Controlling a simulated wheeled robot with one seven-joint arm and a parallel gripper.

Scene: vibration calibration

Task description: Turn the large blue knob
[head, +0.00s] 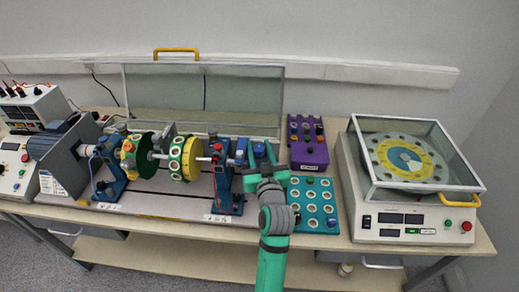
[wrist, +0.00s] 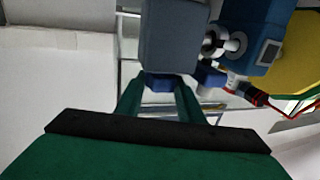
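My gripper (head: 261,155) is at the right end of the shaft rig, in front of a blue part (head: 258,148) that I take for the large blue knob. The arm partly hides it. In the wrist view, the two green fingers of my gripper (wrist: 160,95) stand apart. A blue piece (wrist: 159,84), under a grey-blue block (wrist: 174,38), shows between their tips. Whether the fingers touch it I cannot tell. A smaller blue knob (wrist: 209,77) shows to the right of the fingers.
The shaft rig (head: 160,208) with green and yellow discs (head: 182,160) lies to the left. A teal button panel (head: 326,221) and a purple box (head: 309,155) stand close on the right. A clear-lidded balancing machine (head: 440,228) is farther right.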

